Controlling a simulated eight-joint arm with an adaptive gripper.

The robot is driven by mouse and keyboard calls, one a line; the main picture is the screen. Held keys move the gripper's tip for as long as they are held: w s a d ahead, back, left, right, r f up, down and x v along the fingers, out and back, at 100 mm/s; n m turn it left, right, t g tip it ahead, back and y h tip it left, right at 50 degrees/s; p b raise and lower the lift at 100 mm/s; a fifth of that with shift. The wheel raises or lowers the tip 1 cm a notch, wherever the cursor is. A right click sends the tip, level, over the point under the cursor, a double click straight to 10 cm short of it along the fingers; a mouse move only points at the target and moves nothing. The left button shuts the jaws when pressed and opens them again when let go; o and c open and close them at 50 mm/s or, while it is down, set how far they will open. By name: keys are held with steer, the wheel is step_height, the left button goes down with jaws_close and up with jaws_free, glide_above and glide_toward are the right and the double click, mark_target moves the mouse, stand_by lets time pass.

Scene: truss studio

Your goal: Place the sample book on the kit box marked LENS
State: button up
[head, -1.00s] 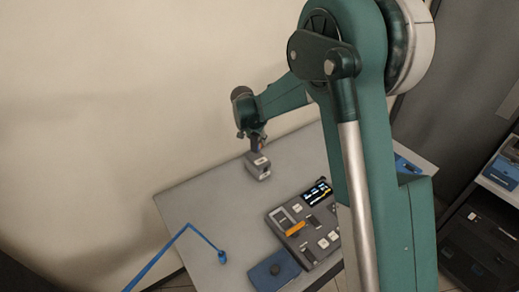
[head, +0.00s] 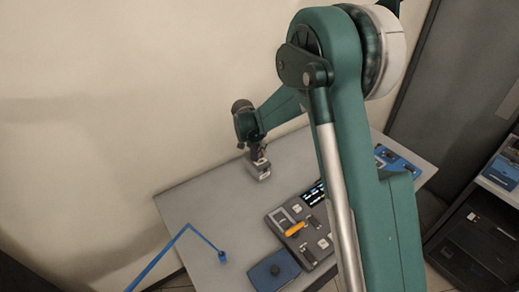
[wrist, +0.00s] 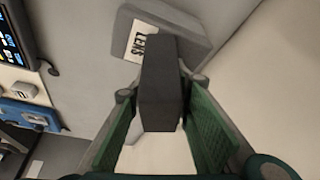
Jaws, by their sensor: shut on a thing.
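My gripper (wrist: 161,88) is shut on the sample book (wrist: 161,100), a dark grey block held between the green finger pads. The kit box (wrist: 188,28) is grey, with a white label reading LENS, and lies just beyond the book's far end in the wrist view. The book covers part of the box there. In the head view my gripper (head: 257,155) is above the kit box (head: 258,172) near the table's back edge. The book is too small there to tell apart clearly. I cannot tell whether book and box touch.
A grey control panel (head: 291,211) with an orange handle and a dark screen lies to the right on the table (head: 210,210). A blue box (head: 273,271) and a thin blue arm (head: 178,240) are nearer the front. The table's left part is mostly clear.

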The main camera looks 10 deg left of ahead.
mark_target(254, 144)
steer(key=shift+f, duration=0.2)
steer(key=o, duration=1)
steer(key=shift+c, duration=0.2)
steer(key=shift+r, duration=0.1)
steer(key=shift+r, duration=0.1)
steer(key=shift+r, duration=0.1)
steer(key=shift+b+v, duration=0.3)
steer(key=shift+v, duration=5.65)
steer(key=shift+s, duration=0.1)
